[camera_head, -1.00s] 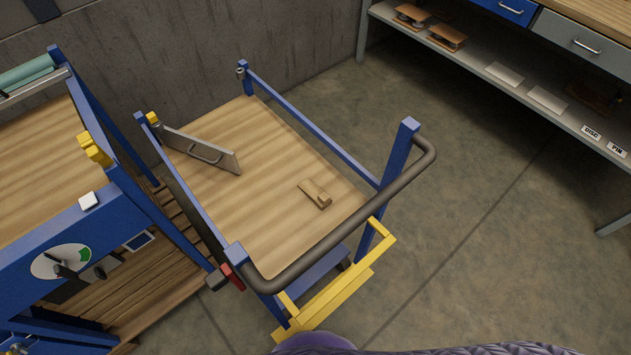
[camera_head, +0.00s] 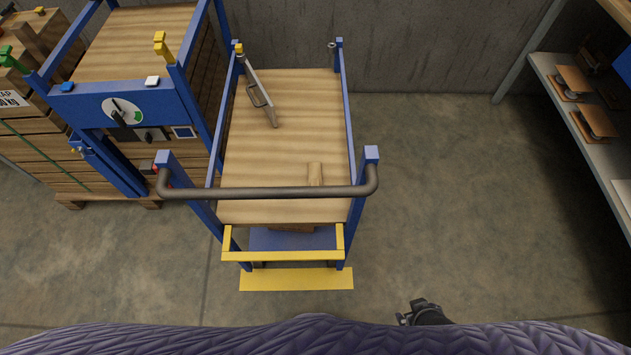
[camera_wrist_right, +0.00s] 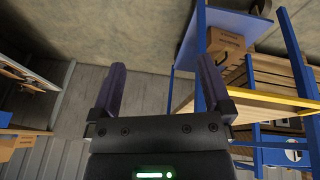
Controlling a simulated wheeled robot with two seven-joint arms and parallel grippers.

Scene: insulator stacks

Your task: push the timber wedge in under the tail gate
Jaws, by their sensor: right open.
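The timber wedge (camera_head: 315,173) is a small pale wooden block on the wooden deck of the blue trolley (camera_head: 290,120), just behind the grey push handle, which hides its near end. The tail gate (camera_head: 259,92) is a grey panel with a bar handle, standing swung out at an angle from the trolley's left side, apart from the wedge. My right gripper is open and empty in the wrist view (camera_wrist_right: 160,75), clear of the trolley. In the head view only a dark part of my right arm shows low down, short of the trolley. My left gripper is not in view.
The trolley's push handle (camera_head: 265,192) and yellow step (camera_head: 296,279) face me. A blue-framed machine (camera_head: 125,108) with a dial stands close at the left, beside stacked timber. Shelving (camera_head: 590,130) stands at the right. The floor between trolley and shelving is clear.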

